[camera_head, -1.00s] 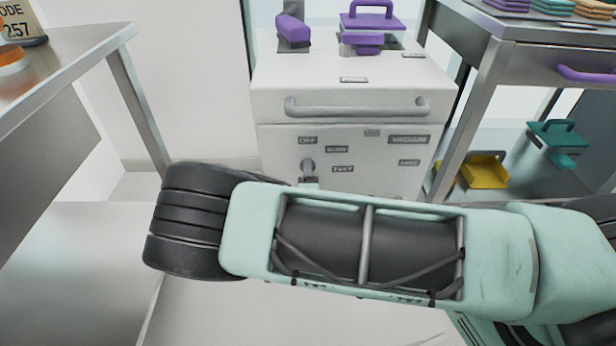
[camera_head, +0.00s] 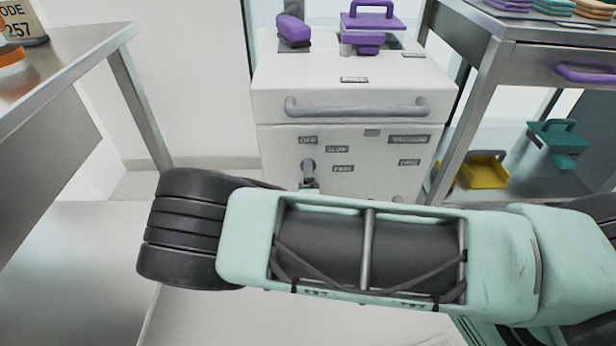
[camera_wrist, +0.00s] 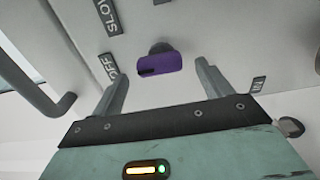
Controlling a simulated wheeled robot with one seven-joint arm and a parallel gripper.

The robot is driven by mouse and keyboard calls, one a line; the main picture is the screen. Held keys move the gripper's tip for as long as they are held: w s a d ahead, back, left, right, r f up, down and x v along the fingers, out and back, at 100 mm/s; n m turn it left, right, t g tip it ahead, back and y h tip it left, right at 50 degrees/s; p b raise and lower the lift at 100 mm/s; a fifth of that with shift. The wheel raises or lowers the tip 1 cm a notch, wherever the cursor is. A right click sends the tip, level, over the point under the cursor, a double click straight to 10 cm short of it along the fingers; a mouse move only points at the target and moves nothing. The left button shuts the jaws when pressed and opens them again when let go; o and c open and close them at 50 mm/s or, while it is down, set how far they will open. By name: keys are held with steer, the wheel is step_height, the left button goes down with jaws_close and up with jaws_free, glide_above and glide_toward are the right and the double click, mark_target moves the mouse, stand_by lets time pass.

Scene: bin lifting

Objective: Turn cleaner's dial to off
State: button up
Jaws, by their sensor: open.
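The cleaner (camera_head: 350,105) is a white cabinet in the middle of the head view, with a front panel of labels. The OFF label (camera_wrist: 113,66) and the SLOW label (camera_wrist: 109,16) are to the left in the wrist view. A purple dial (camera_wrist: 160,64) on the panel lies ahead of my gripper (camera_wrist: 162,76), between the two fingertips in the picture. The gripper is open, with gaps visible on both sides of the dial. In the head view, my arm hides most of the gripper and the lower panel.
A grey bar handle (camera_head: 355,107) crosses the cleaner above the labels. Purple tools (camera_head: 370,22) stand on its top. A metal table (camera_head: 70,70) is at left and a metal shelf unit (camera_head: 490,70) at right, with a yellow dustpan (camera_head: 484,172) below.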

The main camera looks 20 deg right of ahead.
steer(key=p+v, duration=0.2)
steer(key=v, duration=1.3)
steer(key=shift+s, duration=0.3)
steer(key=shift+a, duration=0.1)
